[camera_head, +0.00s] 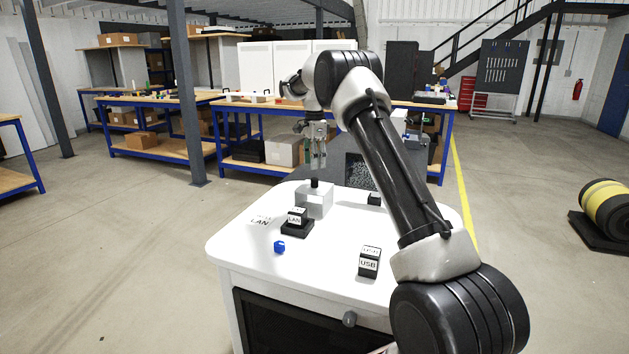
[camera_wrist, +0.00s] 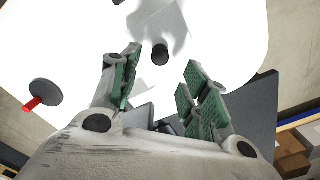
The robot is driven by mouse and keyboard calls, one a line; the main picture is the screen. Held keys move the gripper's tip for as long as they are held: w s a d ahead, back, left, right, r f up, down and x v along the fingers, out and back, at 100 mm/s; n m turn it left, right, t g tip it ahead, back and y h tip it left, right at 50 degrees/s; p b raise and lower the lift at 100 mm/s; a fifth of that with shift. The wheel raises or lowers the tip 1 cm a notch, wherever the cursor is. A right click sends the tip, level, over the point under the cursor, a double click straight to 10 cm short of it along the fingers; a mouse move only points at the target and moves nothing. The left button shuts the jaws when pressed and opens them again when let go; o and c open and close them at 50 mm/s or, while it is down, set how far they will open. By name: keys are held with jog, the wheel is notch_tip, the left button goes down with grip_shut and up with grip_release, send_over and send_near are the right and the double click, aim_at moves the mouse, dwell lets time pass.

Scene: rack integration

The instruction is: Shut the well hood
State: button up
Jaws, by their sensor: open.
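My gripper (camera_head: 318,162) hangs pointing down above the white cabinet top (camera_head: 240,238). In the wrist view its green-padded fingers (camera_wrist: 163,66) are spread apart with nothing between them. A silver block (camera_head: 314,202) with a black knob (camera_head: 314,183) on top stands below the fingertips, with a gap between. The black round knob (camera_wrist: 160,54) shows in the wrist view near the fingertips. The block may be the well hood, but no label says so, and I cannot tell whether it is open or shut.
A blue cube (camera_head: 279,247), a USB block (camera_head: 369,262) and a small dark block (camera_head: 374,199) also sit on the top. Its left front area is clear. Blue-framed workbenches (camera_head: 150,105) stand behind.

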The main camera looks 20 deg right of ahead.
aim_at(314, 178)
notch_tip(314, 178, down, 8)
jog(key=shift+r, duration=0.15)
dwell(0.3)
grip_shut()
